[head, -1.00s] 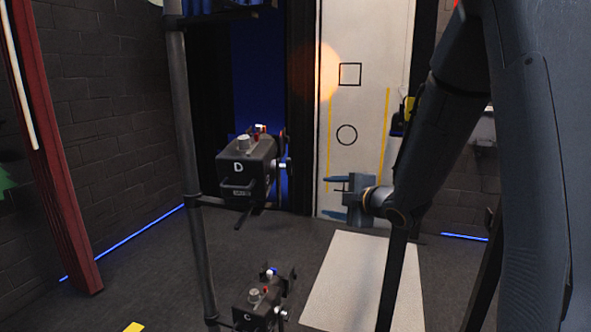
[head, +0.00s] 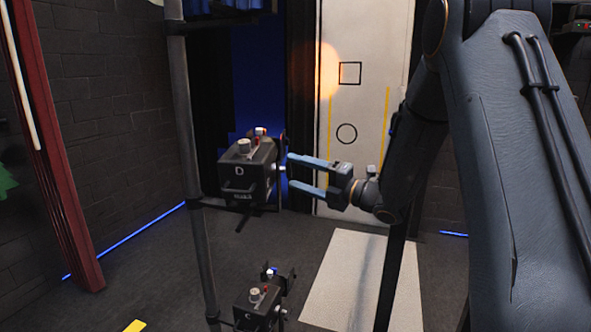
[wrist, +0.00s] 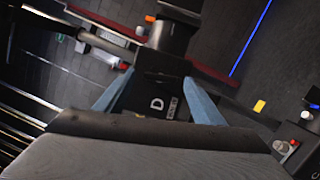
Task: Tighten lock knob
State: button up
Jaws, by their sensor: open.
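A dark box-shaped unit marked D (head: 240,172) hangs on the upright pole, with a silver round knob (head: 244,146) on top and a small pale fitting (head: 281,167) on its right side. I cannot tell for sure which one is the lock knob. My gripper (head: 290,172) is open and empty, its two blue fingers pointing left at the unit's right side. The pale fitting appears between the fingertips; contact cannot be told. In the wrist view, the unit D (wrist: 155,88) shows between the blue fingers.
A similar unit marked C (head: 255,308) sits lower on the pole (head: 192,150); it also shows in the wrist view (wrist: 300,145). A white panel (head: 365,60) stands behind, and a pale mat (head: 350,275) lies on the floor. The space right of unit D holds my arm.

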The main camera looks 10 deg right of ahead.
jog(key=shift+w+a, duration=0.45)
jog(key=shift+a, duration=0.1)
jog(key=c, duration=1)
jog(key=shift+c, duration=0.2)
jog(key=shift+r+m+p, duration=0.1)
jog(key=shift+m+p, duration=0.2)
jog(key=shift+m, duration=0.1)
jog(key=m+g+p, duration=0.2)
jog(key=m+p, duration=0.2)
jog(key=m, duration=0.1)
jog(key=m+g+h+p, duration=0.1)
jog(key=m+g+p, duration=0.2)
jog(key=m+p, duration=0.2)
jog(key=m+g+h+p, duration=0.1)
jog(key=m+g+p, duration=0.2)
jog(key=m+p, duration=0.2)
jog(key=shift+w+d+r+m, duration=0.15)
jog(key=shift+w+r+m, duration=0.15)
jog(key=shift+r+m, duration=0.1)
